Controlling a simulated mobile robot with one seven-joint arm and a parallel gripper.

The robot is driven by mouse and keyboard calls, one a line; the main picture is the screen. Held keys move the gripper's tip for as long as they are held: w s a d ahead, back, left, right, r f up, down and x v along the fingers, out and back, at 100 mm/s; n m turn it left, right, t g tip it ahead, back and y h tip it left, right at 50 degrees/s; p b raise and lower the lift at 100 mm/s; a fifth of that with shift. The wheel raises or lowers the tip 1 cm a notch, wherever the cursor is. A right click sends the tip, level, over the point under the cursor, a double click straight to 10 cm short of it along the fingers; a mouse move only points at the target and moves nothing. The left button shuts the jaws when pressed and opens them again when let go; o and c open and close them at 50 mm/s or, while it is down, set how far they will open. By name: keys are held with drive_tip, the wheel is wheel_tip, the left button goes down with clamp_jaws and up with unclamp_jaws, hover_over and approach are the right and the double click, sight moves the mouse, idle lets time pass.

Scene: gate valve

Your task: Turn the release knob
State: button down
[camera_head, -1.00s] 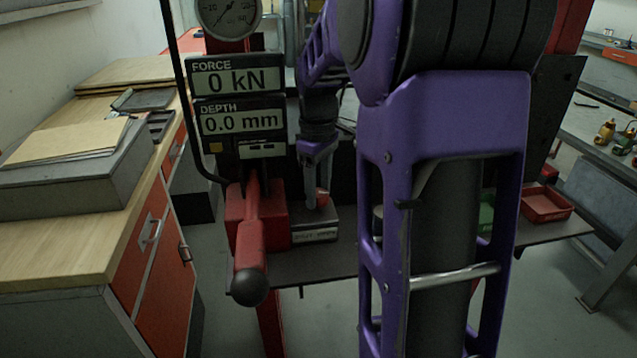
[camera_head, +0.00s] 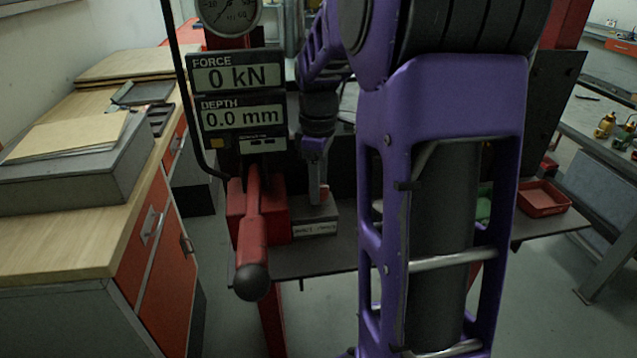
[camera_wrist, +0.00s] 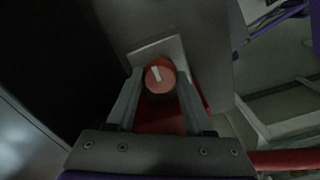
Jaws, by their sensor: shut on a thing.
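The release knob (camera_wrist: 158,72) is a round red knob with a white mark on its face, in the upper middle of the wrist view. The mark is tilted slightly from the picture's vertical. My gripper (camera_wrist: 159,82) has one finger on each side of the knob and is shut on it. In the head view my gripper (camera_head: 319,192) points down at the small grey block (camera_head: 316,222) with a label plate. There the knob is mostly hidden behind the fingers.
A red lever (camera_head: 252,235) with a black ball end sticks out left of the block. Above it, the displays (camera_head: 238,75) read 0 kN and 0.0 mm. A red tray (camera_head: 543,199) sits at the right. A wooden bench (camera_head: 75,235) stands at the left.

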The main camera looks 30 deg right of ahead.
drive_tip(key=shift+c, duration=1.4)
unclamp_jaws()
drive_tip(key=shift+r, duration=0.1)
wheel_tip(320, 180, up, 17)
drive_tip(key=shift+r, duration=0.15)
